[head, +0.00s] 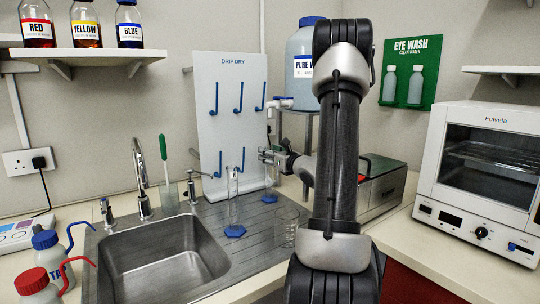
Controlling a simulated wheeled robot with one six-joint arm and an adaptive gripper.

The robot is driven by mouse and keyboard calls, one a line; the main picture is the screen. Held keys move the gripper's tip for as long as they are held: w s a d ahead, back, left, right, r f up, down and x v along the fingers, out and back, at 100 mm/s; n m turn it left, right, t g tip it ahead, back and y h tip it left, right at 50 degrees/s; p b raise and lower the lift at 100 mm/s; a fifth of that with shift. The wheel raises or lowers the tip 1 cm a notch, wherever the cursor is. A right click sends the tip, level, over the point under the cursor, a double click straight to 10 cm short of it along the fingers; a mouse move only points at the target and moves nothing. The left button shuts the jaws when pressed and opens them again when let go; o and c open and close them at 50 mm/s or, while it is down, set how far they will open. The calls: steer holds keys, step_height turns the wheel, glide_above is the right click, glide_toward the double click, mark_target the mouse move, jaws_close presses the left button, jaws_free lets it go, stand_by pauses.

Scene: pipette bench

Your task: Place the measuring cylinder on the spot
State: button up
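One clear measuring cylinder (233,190) with a blue hexagonal foot stands upright on the grey draining board (262,240), right of the sink. A second clear cylinder with a blue foot (269,198) is farther back, in front of the drip-dry board. My gripper (264,155) points left at the upper part of this second cylinder. The fingers are small and overlap it, so I cannot tell whether they hold it. I also cannot tell whether its foot touches the surface. I cannot make out a marked spot.
The white drip-dry board (205,110) with blue pegs rises behind. The sink (160,262) and tap (140,180) are at left. A white oven (485,170) stands at right.

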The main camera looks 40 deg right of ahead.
steer(key=s, duration=1.2)
steer(key=shift+a, duration=0.35)
